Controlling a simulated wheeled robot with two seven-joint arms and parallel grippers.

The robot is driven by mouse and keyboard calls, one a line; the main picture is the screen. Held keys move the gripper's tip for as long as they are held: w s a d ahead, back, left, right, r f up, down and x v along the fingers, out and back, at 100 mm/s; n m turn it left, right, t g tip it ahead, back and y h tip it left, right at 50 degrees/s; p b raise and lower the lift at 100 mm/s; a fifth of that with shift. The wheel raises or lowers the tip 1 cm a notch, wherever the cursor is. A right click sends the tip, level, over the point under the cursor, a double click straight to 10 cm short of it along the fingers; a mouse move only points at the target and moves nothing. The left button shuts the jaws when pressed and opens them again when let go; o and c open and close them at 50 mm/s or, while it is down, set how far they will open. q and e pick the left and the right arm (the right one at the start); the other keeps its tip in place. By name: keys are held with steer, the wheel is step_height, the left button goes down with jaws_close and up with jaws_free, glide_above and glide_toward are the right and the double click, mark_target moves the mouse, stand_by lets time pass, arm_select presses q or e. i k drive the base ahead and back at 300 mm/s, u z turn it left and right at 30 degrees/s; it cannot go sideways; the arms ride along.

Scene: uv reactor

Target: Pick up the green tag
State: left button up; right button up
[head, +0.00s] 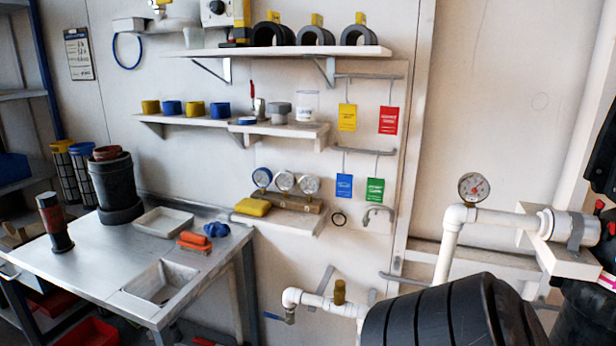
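The green tag (375,191) hangs by a thin wire from the lower wall rail (363,151), at its right end. A blue tag (344,186) hangs beside it on the left from the same rail. Above, a yellow tag (347,117) and a red tag (388,120) hang from the upper rail (368,77). The green tag is unobstructed in the head view. Neither of my grippers shows in the head view.
A metal workbench (100,262) with trays stands at the left. Wall shelves hold fittings and gauges (284,181) left of the tags. White piping (447,245) and a large black ribbed cylinder (450,318) stand at the lower right, in front of the wall.

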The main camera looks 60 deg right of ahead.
mark_target(375, 186)
steer(key=i, duration=0.25)
steer(key=z, duration=1.35)
